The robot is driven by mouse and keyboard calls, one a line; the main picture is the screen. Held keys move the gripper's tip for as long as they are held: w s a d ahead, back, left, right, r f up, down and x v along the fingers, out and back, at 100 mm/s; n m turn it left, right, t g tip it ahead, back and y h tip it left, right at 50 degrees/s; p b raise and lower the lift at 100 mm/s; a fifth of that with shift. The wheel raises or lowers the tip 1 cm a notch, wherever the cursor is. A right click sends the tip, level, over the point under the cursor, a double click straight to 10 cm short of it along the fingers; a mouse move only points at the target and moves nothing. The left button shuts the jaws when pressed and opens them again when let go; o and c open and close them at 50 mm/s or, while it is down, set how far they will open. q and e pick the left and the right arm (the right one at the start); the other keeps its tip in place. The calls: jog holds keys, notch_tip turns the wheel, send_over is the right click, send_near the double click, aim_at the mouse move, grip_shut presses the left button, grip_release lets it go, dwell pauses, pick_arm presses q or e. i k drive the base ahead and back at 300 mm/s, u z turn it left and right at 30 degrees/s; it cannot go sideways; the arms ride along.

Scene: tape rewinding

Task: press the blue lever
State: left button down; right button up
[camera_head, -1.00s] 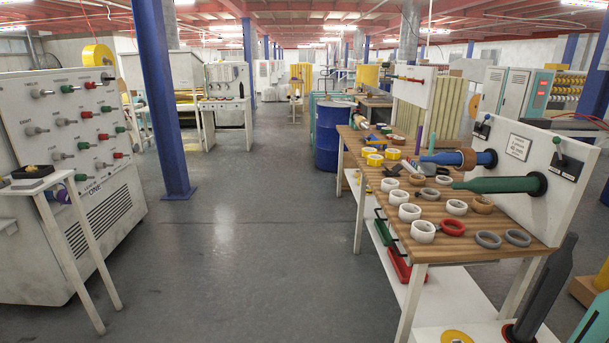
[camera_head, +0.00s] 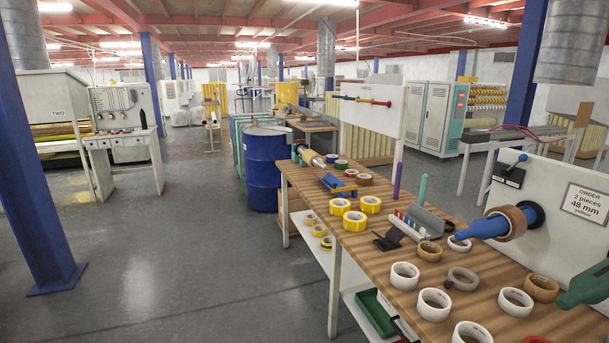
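Neither of my grippers shows in the head view, so nothing is seen touching the lever.
A wooden table (camera_head: 388,262) stands in front of the panel, covered with several tape rolls, including white ones (camera_head: 404,275). A green spindle (camera_head: 587,287) juts in at right. A blue barrel (camera_head: 265,167) and blue pillar (camera_head: 40,160) stand further left. The grey floor (camera_head: 190,260) between is clear.

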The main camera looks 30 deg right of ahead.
aim_at(523, 157)
jog(key=i, duration=1.15)
jog(key=z, duration=3.3)
jog(key=i, duration=0.5)
jog(key=z, duration=0.05)
